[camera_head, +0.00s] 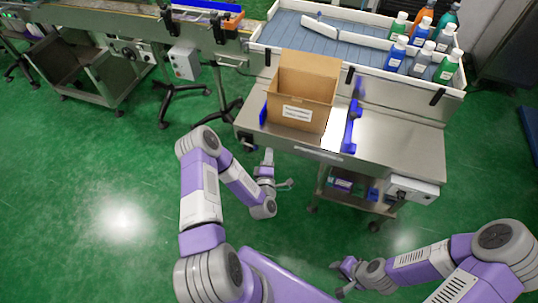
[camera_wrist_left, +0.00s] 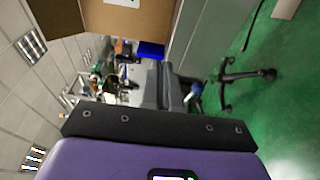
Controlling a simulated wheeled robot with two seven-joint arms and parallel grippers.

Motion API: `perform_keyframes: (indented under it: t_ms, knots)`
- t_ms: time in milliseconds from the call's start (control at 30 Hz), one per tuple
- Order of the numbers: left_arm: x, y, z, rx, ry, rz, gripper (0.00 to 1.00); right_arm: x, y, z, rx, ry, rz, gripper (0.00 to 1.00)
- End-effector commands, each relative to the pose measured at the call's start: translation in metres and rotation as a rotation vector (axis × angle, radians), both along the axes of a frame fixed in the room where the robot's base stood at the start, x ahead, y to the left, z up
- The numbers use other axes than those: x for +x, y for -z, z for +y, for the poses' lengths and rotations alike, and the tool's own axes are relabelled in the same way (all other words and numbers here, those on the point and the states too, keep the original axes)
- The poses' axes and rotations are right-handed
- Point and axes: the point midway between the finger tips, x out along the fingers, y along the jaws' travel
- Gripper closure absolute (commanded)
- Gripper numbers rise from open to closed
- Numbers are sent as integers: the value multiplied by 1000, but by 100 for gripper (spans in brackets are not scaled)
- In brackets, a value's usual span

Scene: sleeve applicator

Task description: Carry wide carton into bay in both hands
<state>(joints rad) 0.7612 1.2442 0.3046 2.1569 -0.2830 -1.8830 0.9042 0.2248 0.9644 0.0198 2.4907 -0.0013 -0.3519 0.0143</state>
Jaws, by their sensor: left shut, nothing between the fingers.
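The wide carton (camera_head: 301,95) is an open brown cardboard box with raised flaps and a white label on its front. It stands upright on a steel bench (camera_head: 405,147), between two blue side rails; the right rail (camera_head: 352,126) shows clearly.
A white-walled conveyor tray (camera_head: 330,48) behind the bench holds several bottles (camera_head: 420,32) at its right end. Another conveyor (camera_head: 110,22) and a grey control box (camera_head: 184,62) stand at the left. The green floor in front is clear.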

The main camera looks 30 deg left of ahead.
Motion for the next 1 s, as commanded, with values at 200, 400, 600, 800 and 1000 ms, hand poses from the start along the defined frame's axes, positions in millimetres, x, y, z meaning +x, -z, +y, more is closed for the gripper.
perform_keyframes:
  t_ms: [200, 400, 600, 800, 1000]
  knots:
    - [5, 9, -17, 25, 72, 84, 69, 0, 0, 0, 0, 0, 0, 66]
    - [-3, 50, -90, 170, 411, 451, 66, 0, 0, 0, 0, 0, 0, 66]
    - [-71, 92, -163, 381, 890, 866, 66, 0, 0, 0, 0, 0, 0, 66]
    - [-157, 103, -196, 516, 1309, 1135, 66, 0, 0, 0, 0, 0, 0, 66]
    - [-205, 98, -204, 558, 1531, 1243, 66, 0, 0, 0, 0, 0, 0, 66]
